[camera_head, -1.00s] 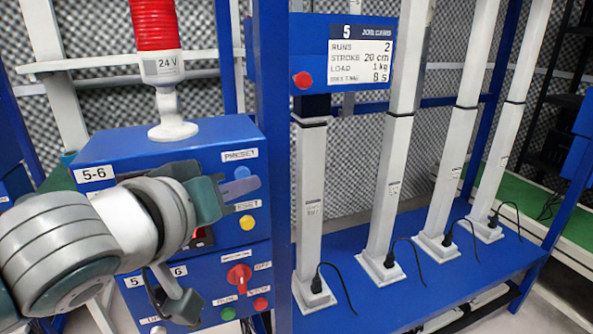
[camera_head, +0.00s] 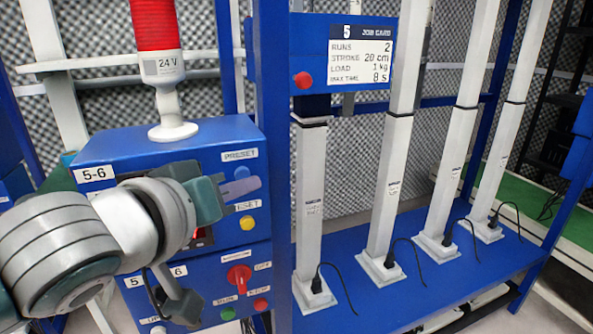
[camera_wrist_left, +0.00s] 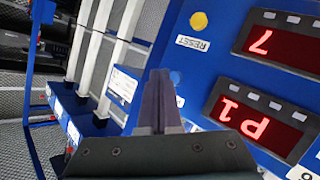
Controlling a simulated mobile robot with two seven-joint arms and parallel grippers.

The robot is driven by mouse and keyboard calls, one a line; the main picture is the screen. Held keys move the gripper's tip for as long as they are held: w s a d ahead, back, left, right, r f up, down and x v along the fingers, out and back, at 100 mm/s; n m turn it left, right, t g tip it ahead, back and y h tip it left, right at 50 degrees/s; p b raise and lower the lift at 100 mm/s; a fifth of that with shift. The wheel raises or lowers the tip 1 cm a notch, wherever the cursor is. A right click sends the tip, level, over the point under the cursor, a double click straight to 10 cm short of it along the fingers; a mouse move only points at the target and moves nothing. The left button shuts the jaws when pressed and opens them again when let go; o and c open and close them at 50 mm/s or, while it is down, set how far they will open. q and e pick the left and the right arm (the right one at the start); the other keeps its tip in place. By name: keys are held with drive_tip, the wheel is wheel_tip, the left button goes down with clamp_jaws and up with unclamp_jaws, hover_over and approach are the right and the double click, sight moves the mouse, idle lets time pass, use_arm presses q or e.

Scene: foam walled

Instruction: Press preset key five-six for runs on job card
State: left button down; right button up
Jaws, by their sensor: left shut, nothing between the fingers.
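The blue 5-6 control box (camera_head: 130,150) stands at the left in the head view. Its blue preset key (camera_head: 242,172) sits under the PRESET label, above the yellow reset key (camera_head: 247,223). My left gripper (camera_head: 250,187) is shut and empty, its fingertips in front of the panel just below the preset key. In the left wrist view the shut fingers (camera_wrist_left: 157,100) partly cover the blue key (camera_wrist_left: 175,77); contact cannot be told. Red displays (camera_wrist_left: 258,118) appear to read P1 and a single digit. The job card (camera_head: 361,55) reads 5, runs 2. My right gripper is not in view.
A red 24 V beacon (camera_head: 155,30) stands on the box. Below are a red knob (camera_head: 239,276) and green (camera_head: 228,314) and red (camera_head: 260,304) buttons. A blue post (camera_head: 272,150) stands close right of the panel, with several white columns beyond it.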

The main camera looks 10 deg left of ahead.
use_arm(q)
drive_tip(key=shift+w+a, duration=0.1)
drive_tip(key=shift+w, duration=0.05)
idle(0.7)
drive_tip(key=shift+w+a, duration=0.15)
drive_tip(key=shift+w, duration=0.05)
drive_tip(key=shift+w+a, duration=0.25)
drive_tip(key=shift+w, duration=0.15)
idle(0.8)
drive_tip(key=shift+s+d, duration=0.1)
drive_tip(key=shift+s, duration=0.05)
drive_tip(key=shift+s+d+p, duration=0.4)
drive_tip(key=shift+s+p, duration=0.15)
drive_tip(key=shift+s, duration=0.05)
